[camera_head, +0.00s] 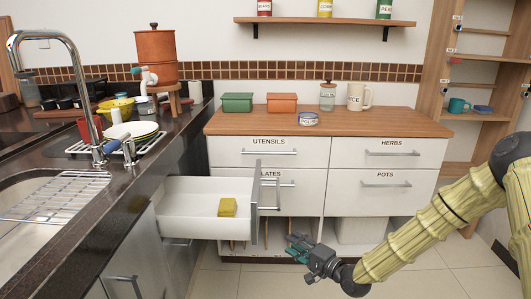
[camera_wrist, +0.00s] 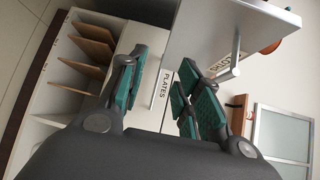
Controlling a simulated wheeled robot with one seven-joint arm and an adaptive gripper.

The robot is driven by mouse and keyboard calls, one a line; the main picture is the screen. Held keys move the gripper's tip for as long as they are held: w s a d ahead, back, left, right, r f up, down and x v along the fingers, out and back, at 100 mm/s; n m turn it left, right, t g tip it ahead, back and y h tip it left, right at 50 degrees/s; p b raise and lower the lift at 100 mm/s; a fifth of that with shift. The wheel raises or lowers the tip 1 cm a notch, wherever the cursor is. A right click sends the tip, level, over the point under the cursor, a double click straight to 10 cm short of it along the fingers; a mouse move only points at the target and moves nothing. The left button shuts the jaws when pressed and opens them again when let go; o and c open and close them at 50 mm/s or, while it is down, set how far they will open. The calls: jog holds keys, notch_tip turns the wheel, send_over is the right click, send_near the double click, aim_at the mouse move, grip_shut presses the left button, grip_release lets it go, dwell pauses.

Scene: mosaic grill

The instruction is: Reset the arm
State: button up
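My arm reaches in from the right in the head view, and my gripper (camera_head: 299,248) is low in front of the lower cabinets, below and right of the open drawer. In the wrist view my gripper (camera_wrist: 160,92) shows its green-padded fingers spread apart, with nothing held between them. The PLATES drawer front (camera_wrist: 166,85) shows behind the gap between the fingers.
An open white drawer (camera_head: 180,222) juts out at the left with a yellow block (camera_head: 227,207) inside. Floor (camera_head: 430,275) is free in front.

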jog(key=s+a+f+n+g+h, duration=0.2)
jog(key=s+f+g+h, duration=0.1)
jog(key=s+f, duration=0.8)
jog(key=s+d+f+n+g+h, duration=0.2)
jog(key=s+f+n+g, duration=0.1)
jog(key=s+f, duration=0.65)
jog(key=s+d+f+n+g+h, duration=0.2)
jog(key=s+d+f+g, duration=0.3)
jog(key=s, duration=0.8)
jog(key=s+d+f+n+g+h, duration=0.2)
jog(key=s+d+n+h, duration=0.15)
jog(key=s, duration=1.05)
notch_tip(320, 180, up, 24)
jog(key=p, duration=2.3)
jog(key=shift+s+d+p, duration=0.15)
jog(key=shift+d+p, duration=0.2)
jog(key=shift+d, duration=0.05)
jog(key=shift+a+f, duration=0.1)
